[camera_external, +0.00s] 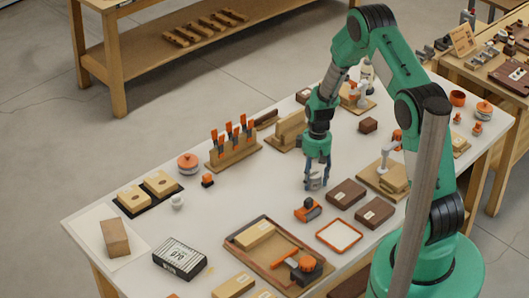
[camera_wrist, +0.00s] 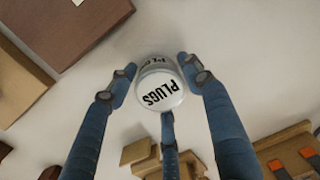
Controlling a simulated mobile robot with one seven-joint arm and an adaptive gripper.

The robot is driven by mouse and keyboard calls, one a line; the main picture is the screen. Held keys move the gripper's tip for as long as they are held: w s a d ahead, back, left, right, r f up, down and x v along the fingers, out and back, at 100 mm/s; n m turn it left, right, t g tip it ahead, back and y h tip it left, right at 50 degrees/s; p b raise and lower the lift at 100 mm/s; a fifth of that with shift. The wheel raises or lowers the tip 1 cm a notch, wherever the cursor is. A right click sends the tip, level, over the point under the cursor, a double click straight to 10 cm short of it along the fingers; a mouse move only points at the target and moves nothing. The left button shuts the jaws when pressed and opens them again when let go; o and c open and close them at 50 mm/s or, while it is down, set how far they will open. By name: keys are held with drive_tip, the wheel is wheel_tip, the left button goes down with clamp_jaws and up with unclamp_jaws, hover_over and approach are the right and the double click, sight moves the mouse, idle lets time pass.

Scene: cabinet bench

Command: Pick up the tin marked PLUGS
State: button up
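The tin marked PLUGS (camera_wrist: 160,92) is a small pale cylinder with black lettering on its lid and side. In the wrist view it lies between the fingers of my gripper (camera_wrist: 160,85), two at its sides and one at its lower edge. The fingertips are very close to the tin, and I cannot tell if they press on it. In the external view the tin (camera_external: 315,183) is under my gripper (camera_external: 317,175), upright at or near the white bench top; its far side is hidden.
Dark brown boxes (camera_external: 346,193) stand just right of the tin. An orange-and-black tool (camera_external: 307,209) lies in front. A wooden rack with orange-handled tools (camera_external: 233,148) is to the left, and a wooden block stand (camera_external: 288,130) is behind. Bare bench top lies left of the tin.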

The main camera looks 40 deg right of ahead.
sight(315, 175)
drive_tip(key=c, duration=0.7)
drive_tip(key=shift+r, duration=0.1)
drive_tip(key=shift+r, duration=0.5)
drive_tip(key=shift+s+a+r+p, duration=0.1)
drive_tip(key=shift+s+r+p, duration=0.1)
drive_tip(key=shift+r, duration=0.45)
drive_tip(key=shift+s+a+r+p, duration=0.1)
drive_tip(key=shift+s+r+p, duration=0.1)
drive_tip(key=shift+r, duration=0.4)
drive_tip(key=s+a, duration=0.1)
drive_tip(key=s, duration=0.3)
drive_tip(key=s+a+r, duration=0.1)
drive_tip(key=s+a, duration=0.1)
drive_tip(key=s, duration=0.3)
drive_tip(key=s+a, duration=0.1)
drive_tip(key=s, duration=0.4)
drive_tip(key=shift+s+a+r+p, duration=0.15)
drive_tip(key=shift+s+a+p, duration=0.1)
drive_tip(key=shift+p, duration=0.1)
